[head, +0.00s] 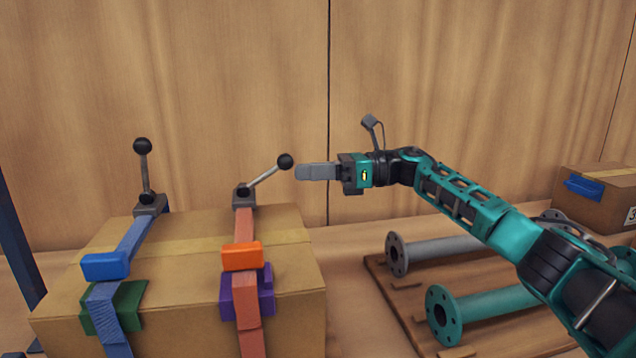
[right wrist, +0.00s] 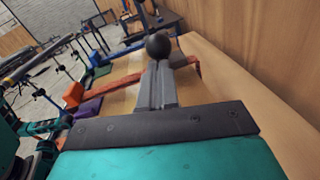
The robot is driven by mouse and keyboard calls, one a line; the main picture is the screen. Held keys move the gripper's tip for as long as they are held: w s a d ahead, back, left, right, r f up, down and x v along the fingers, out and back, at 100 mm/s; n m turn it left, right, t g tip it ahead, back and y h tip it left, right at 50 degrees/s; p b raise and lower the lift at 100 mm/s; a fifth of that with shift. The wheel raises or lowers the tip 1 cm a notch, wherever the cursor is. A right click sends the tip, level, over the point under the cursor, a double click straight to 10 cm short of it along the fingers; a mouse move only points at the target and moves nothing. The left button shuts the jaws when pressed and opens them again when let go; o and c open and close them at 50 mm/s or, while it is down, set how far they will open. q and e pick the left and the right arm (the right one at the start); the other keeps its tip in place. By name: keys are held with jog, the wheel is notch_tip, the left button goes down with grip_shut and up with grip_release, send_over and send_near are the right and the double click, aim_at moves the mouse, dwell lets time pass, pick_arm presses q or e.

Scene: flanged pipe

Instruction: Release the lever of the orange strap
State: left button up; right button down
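The orange strap (head: 245,224) runs over the cardboard box with an orange buckle (head: 242,256) on it. In the right wrist view the strap (right wrist: 115,86) shows left of the fingers. Its lever (head: 264,178) leans up to the right from a grey ratchet base and ends in a black ball knob (head: 285,161). My right gripper (head: 300,172) points left, its fingertips just right of the knob. In the right wrist view the fingers lie together and look shut, with the knob (right wrist: 158,46) just beyond the tips; contact is unclear. My left gripper is not seen.
The blue strap (head: 135,240) with its upright lever (head: 144,168) lies left on the same box (head: 190,312). Grey (head: 440,250) and teal (head: 480,302) flanged pipes rest on a wooden pallet at right. Another box (head: 590,205) stands far right. A wooden wall is behind.

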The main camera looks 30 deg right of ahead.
aim_at(285, 156)
jog(key=a+r+p, duration=0.1)
jog(key=a+r+g+h+p, duration=0.1)
jog(key=a+r+h+p, duration=0.1)
jog(key=shift+w+r, duration=0.3)
jog(key=shift+w, duration=0.05)
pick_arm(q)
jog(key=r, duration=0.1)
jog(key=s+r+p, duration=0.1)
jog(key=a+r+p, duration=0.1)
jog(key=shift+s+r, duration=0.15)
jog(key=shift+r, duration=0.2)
pick_arm(e)
jog(key=w+a+r, duration=0.1)
jog(key=a+r, duration=0.3)
jog(key=a, duration=0.2)
jog(key=shift+w, duration=0.3)
